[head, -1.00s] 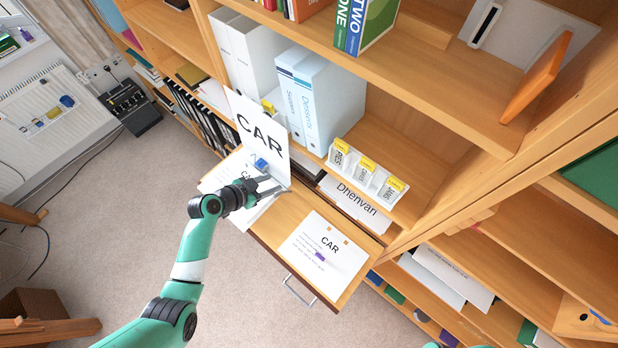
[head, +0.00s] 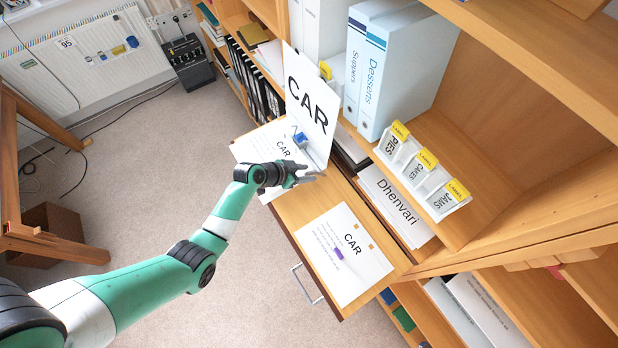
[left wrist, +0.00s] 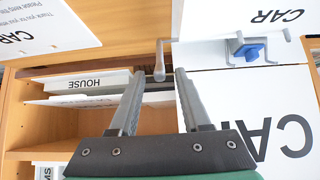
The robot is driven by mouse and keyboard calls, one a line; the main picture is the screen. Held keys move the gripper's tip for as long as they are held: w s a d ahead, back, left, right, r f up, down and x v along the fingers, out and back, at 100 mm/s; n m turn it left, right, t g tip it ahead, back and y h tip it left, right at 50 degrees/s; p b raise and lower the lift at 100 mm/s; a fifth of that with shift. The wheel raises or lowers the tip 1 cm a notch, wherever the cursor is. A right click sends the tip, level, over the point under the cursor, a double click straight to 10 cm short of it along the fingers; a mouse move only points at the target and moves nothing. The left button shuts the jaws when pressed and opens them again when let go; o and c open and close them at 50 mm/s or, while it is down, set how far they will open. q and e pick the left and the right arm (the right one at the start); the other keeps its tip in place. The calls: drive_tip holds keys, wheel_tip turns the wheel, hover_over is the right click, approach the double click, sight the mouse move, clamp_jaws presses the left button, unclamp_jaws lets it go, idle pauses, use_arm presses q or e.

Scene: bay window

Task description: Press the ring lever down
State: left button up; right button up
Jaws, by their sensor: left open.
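A white CAR binder stands open on a pulled-out wooden shelf, its cover (head: 311,105) upright. Grey ring hooks with a blue piece (left wrist: 250,51) show at its inner side in the left wrist view; the blue piece also shows in the head view (head: 300,137). A grey lever (left wrist: 160,61) with a rounded end, apparently the ring lever, appears between my left fingertips in the left wrist view. My left gripper (left wrist: 160,75) is open and empty, close to the lever; contact cannot be told. In the head view the left gripper (head: 308,176) is beside the cover's lower edge. My right gripper is not in view.
A loose CAR sheet (head: 345,255) lies on the shelf in front. Label trays (head: 422,172), a Dhenvari sheet (head: 393,205) and tall Desserts and Suppers binders (head: 378,75) stand behind. A HOUSE folder (left wrist: 88,83) shows in the wrist view. Open carpet (head: 190,150) lies left.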

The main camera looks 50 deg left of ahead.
use_arm(q)
drive_tip(key=shift+b+x, duration=0.35)
drive_tip(key=shift+x, duration=0.55)
drive_tip(key=shift+r, duration=0.1)
clamp_jaws()
idle(0.7)
